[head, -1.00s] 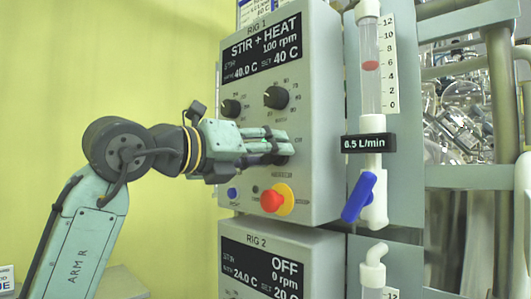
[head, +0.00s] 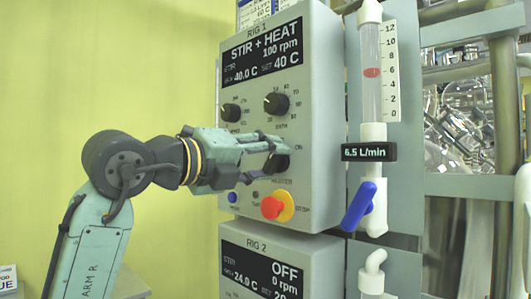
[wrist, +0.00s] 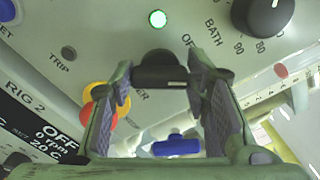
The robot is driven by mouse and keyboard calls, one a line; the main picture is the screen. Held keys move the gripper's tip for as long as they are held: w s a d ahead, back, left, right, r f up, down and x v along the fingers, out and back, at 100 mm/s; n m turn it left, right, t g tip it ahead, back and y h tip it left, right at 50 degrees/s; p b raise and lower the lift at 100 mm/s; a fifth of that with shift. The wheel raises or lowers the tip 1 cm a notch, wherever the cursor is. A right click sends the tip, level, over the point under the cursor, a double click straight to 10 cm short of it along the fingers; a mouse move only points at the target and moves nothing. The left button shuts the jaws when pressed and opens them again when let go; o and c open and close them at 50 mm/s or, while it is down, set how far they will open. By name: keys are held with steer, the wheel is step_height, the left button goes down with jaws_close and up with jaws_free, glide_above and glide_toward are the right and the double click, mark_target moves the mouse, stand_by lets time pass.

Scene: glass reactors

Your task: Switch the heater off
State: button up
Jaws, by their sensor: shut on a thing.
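The Rig 1 control box (head: 325,110) has a display (head: 262,50) reading STIR + HEAT, 100 rpm, 40.0 C, set 40 C. Its black heater knob (head: 282,162) is on the lower front, between the bath knob and the red stop button. My gripper (head: 272,155) reaches it from the left. In the wrist view the two fingers are closed about the black knob (wrist: 165,70), one on each side. The label beneath it is partly covered, with "ER" showing. A green lamp (wrist: 157,18) is lit above the knob.
A red button on a yellow base (head: 275,206) sits just below my gripper, with a blue button (head: 233,197) to its left. A flowmeter with a blue valve handle (head: 359,206) stands at right. Rig 2 (head: 270,262), reading OFF, is below. Free room lies left.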

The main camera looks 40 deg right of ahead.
steer(key=n+p, duration=0.1)
steer(key=n, duration=0.6)
steer(key=shift+w+f, duration=0.1)
stand_by(0.5)
steer(key=o, duration=1.2)
steer(key=shift+c, duration=0.2)
steer(key=s+a, duration=0.1)
steer(key=a, duration=1.1)
